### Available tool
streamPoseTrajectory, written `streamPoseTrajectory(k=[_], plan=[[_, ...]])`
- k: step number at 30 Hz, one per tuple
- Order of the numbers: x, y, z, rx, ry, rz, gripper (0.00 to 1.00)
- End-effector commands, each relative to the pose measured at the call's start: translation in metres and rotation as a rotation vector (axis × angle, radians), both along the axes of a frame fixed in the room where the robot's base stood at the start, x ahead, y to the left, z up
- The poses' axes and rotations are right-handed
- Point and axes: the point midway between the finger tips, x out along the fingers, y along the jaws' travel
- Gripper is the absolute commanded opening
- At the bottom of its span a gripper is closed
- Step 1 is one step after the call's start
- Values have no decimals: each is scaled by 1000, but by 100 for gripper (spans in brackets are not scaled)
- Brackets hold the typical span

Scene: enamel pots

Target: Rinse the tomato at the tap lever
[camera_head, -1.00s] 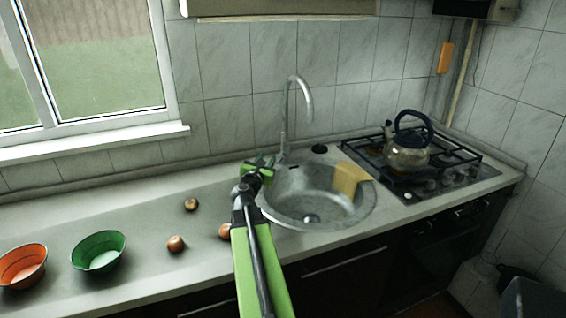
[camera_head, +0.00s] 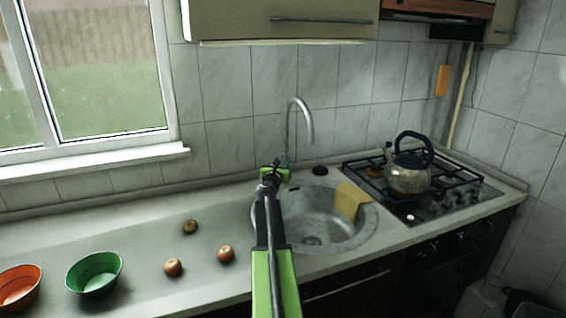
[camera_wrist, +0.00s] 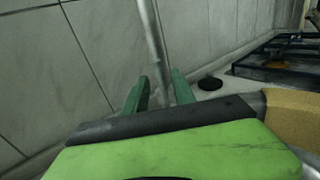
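The curved metal tap (camera_head: 306,118) rises behind the sink. My gripper (camera_head: 277,176) is in front of its base, hiding it and any lever there. In the wrist view the green fingers of my gripper (camera_wrist: 160,78) stand apart, with the tap pipe (camera_wrist: 151,38) showing in the gap; I cannot tell whether it is between or behind them. No tomato is held. Three small reddish-brown round things lie on the counter: a rear one (camera_head: 190,227), a front one (camera_head: 173,267) and one nearer the sink (camera_head: 227,254). I cannot tell which is the tomato.
A yellow sponge or cloth (camera_head: 349,201) lies on the right rim of the round sink (camera_head: 325,228). A kettle (camera_head: 408,176) stands on the gas hob (camera_head: 440,190). A green bowl (camera_head: 95,272) and an orange bowl (camera_head: 18,288) stand at the left. A cupboard (camera_head: 280,20) hangs above.

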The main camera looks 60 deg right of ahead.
Motion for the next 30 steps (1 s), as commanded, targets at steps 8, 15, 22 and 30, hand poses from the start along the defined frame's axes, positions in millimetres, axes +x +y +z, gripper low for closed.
streamPoseTrajectory(k=[8,15,22,30], plan=[[7,-21,0,0,0,0,31],[6,-20,0,0,0,-1,26],[6,-20,0,0,0,-1,0],[6,-20,0,0,0,0,0]])
